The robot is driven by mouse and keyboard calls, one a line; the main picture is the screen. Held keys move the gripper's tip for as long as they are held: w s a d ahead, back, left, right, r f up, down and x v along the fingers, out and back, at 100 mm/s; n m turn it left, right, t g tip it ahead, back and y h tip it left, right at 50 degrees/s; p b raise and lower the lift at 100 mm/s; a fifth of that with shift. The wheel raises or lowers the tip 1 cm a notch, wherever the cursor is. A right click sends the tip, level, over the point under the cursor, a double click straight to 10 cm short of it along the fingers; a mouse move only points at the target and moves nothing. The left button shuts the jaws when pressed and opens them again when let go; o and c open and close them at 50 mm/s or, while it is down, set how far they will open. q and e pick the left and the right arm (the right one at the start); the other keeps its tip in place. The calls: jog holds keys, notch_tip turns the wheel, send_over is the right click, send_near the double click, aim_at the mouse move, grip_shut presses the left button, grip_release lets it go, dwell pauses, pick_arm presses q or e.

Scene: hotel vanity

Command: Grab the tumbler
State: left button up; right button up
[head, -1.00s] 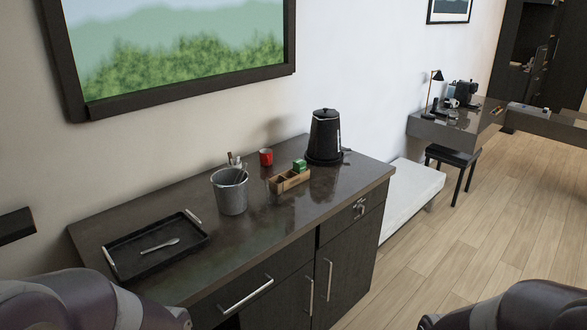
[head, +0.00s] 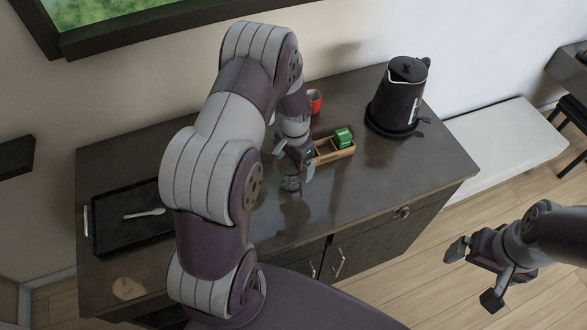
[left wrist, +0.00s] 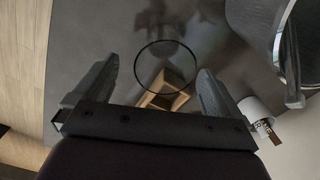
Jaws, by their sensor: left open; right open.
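The tumbler (head: 291,184) is a clear glass standing on the dark cabinet top, in front of the wooden box. Its round rim shows in the left wrist view (left wrist: 167,66), between the two fingers and ahead of them. My left gripper (head: 295,161) is open just above the tumbler, apart from it as far as I can tell. In the left wrist view its fingers (left wrist: 156,88) are spread wider than the rim. My right gripper (head: 474,275) is open and empty at the lower right, over the floor.
A wooden box (head: 324,155) with a green packet (head: 343,138), a red cup (head: 315,102) and a black kettle (head: 396,98) stand behind the tumbler. A black tray (head: 106,233) with a spoon (head: 146,213) lies at left. My left arm hides the grey bucket.

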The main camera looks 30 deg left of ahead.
aim_at(292, 173)
pick_arm(q)
jog(key=f, duration=0.1)
jog(key=f+p, duration=0.1)
jog(key=s+f+p, duration=0.1)
jog(key=shift+a+f, duration=0.15)
jog(key=shift+a, duration=0.25)
jog(key=f, duration=0.1)
jog(key=w+f, duration=0.1)
jog(key=shift+d+f, duration=0.1)
jog(key=shift+f, duration=0.25)
jog(key=shift+s+r, duration=0.1)
jog(key=shift+s, duration=0.1)
jog(key=c, duration=1.2)
jog(key=shift+o, duration=0.2)
jog(key=shift+w, duration=0.1)
